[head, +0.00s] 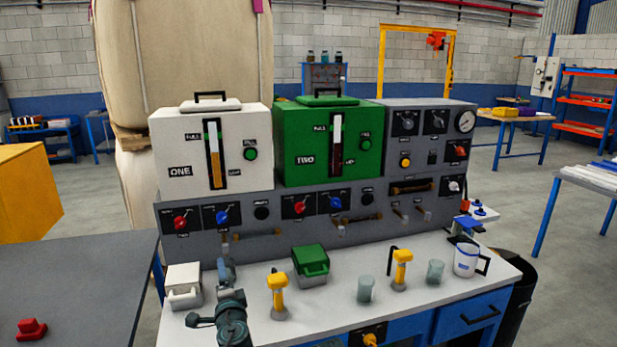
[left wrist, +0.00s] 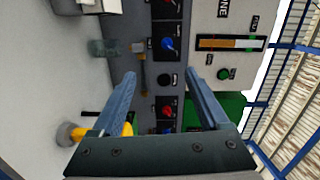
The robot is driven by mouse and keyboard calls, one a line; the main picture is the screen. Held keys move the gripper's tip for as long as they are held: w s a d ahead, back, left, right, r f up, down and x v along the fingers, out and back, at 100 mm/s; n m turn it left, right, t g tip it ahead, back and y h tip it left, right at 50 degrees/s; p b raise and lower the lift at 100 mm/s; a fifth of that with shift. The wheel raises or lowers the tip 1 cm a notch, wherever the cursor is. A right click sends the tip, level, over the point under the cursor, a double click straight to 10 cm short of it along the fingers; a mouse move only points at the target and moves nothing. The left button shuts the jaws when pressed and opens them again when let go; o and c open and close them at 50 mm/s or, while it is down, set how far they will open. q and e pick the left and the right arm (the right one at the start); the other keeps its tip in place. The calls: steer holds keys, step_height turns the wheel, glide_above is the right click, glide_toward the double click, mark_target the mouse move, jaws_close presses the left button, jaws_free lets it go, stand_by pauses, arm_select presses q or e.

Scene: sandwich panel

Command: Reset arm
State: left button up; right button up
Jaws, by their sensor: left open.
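My left gripper (head: 224,272) is above the white counter (head: 420,300) at the front left of the panel, between a white lidded box (head: 184,287) and a yellow-handled tool (head: 278,296). In the left wrist view my left gripper (left wrist: 163,82) has its two fingers spread apart with nothing between them. That view is turned sideways and faces the panel's knobs and levers. My right gripper is not seen in either view.
The grey panel (head: 350,232) carries the white ONE tank (head: 175,148) and green TWO tank (head: 290,150). A green box (head: 310,261), two clear cups (head: 366,289), another yellow-handled tool (head: 401,270) and a white mug (head: 466,260) stand on the counter. A dark table (head: 75,290) is at left.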

arm_select(q)
steer(key=s+d+f+n+g+h, duration=0.1)
steer(key=s+d+f+n+g, duration=0.4)
steer(key=s+f, duration=0.35)
steer(key=s+d+f+n+g+h, duration=0.1)
steer(key=s+d+f+n+g, duration=0.25)
steer(key=s+f+g, duration=0.5)
steer(key=s+d+f+g+h, duration=0.3)
steer(key=s+d+g, duration=0.1)
steer(key=s+d, duration=0.4)
step_height(320, 180, up, 12)
steer(key=p, duration=1.2)
steer(key=shift+a+f+n+t+p, duration=0.15)
steer(key=shift+a+n+t+p, duration=0.2)
steer(key=shift+a+n, duration=0.1)
steer(key=shift+w, duration=0.1)
